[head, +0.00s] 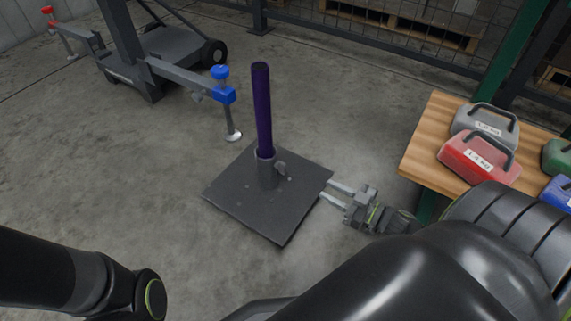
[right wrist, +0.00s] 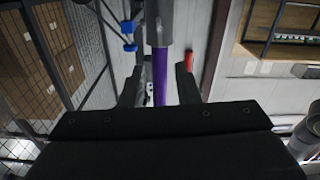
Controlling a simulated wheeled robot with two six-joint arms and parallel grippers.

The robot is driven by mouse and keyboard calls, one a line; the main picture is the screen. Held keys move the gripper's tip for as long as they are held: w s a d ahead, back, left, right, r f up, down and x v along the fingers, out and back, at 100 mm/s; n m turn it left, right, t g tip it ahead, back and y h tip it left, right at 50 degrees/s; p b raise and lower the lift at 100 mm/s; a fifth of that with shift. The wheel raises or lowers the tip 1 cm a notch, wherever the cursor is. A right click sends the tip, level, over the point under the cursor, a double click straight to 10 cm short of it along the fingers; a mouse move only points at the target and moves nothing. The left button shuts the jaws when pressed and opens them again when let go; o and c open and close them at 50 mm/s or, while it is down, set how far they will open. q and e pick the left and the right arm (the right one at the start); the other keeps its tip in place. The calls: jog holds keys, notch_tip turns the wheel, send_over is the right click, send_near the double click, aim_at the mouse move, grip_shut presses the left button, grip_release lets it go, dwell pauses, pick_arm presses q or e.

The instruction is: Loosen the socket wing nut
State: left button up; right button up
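A dark purple pole (head: 262,110) stands upright in a grey socket (head: 267,172) on a dark square base plate (head: 250,215). The small grey wing nut (head: 282,168) sticks out from the right side of the socket. My right gripper (head: 325,190) is open and empty, right of the socket by the plate's right edge, its fingers pointing at the socket. In the right wrist view the purple pole (right wrist: 160,75) and the grey socket (right wrist: 158,22) show beyond the parted fingers; I cannot make out the wing nut there. My left gripper is out of view.
A wooden bench (head: 428,150) at the right carries a grey case (head: 485,130), a red case (head: 478,158) and others. A wheeled frame with a blue-topped outrigger (head: 222,94) stands behind the pole at left. Bare concrete floor surrounds the plate's left side.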

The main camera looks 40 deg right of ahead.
aim_at(281, 167)
jog(key=b+x, duration=0.5)
jog(key=x, duration=0.9)
jog(key=shift+w, duration=0.3)
grip_shut()
